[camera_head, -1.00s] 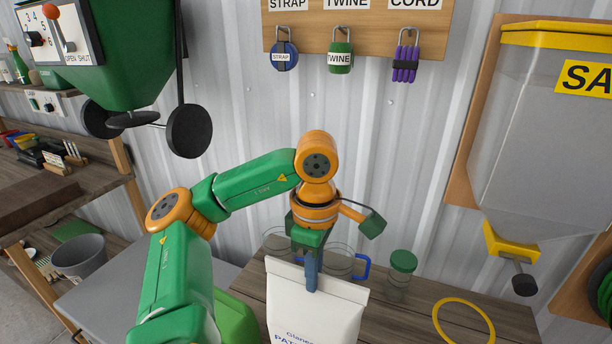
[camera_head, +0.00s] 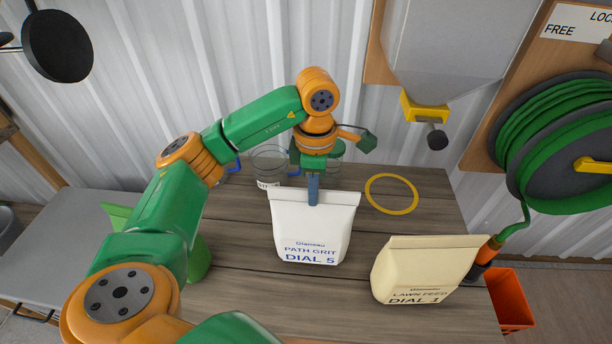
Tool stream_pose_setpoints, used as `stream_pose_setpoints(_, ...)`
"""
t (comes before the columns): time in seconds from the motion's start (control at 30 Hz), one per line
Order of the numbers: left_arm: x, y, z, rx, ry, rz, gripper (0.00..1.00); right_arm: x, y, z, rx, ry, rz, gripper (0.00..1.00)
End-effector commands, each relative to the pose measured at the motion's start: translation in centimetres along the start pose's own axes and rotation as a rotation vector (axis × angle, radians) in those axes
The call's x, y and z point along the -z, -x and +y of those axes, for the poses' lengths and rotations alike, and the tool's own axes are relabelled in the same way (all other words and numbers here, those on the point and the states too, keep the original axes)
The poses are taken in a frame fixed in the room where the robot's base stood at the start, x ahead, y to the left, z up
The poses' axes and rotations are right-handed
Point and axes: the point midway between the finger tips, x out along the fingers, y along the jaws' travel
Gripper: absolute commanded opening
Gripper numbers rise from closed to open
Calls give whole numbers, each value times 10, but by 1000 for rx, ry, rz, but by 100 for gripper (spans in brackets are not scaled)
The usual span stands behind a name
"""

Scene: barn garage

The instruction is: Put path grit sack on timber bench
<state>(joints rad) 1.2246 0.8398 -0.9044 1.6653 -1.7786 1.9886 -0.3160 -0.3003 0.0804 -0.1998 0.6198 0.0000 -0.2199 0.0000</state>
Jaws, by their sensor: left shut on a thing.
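The path grit sack (camera_head: 310,235) is white with blue print reading "PATH GRIT DIAL 5". It is upright at the middle of the picture, over the timber bench (camera_head: 245,300). I cannot tell whether its base touches the boards. My left gripper (camera_head: 313,190) comes down from above and is shut on the sack's folded top edge. My right gripper is not in view.
A cream lawn feed sack (camera_head: 425,268) stands on the bench at the right. A yellow ring (camera_head: 391,194) and clear jars (camera_head: 270,163) are at the back. A green hose reel (camera_head: 575,140) hangs on the wall; an orange bin (camera_head: 510,298) is below.

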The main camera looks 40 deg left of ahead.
Motion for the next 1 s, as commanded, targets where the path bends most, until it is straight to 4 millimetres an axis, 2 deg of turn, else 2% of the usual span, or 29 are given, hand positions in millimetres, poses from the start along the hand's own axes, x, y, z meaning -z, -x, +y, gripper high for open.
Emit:
stream_pose_setpoints(0.1,0,-12,0,-1,0,-3,0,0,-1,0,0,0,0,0)
stream_pose_setpoints(0.47,0,-16,0,-4,0,-5,0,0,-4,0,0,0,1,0)
stream_pose_setpoints(0.5,0,-17,0,-2,0,-2,15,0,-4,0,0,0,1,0)
stream_pose_setpoints(0.6,0,-16,0,-2,0,-2,40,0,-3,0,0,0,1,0)
stream_pose_setpoints(0.87,0,-16,0,-2,0,-2,40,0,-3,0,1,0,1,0)
stream_pose_setpoints(1.0,0,-3,1,-5,0,-4,40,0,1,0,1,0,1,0)
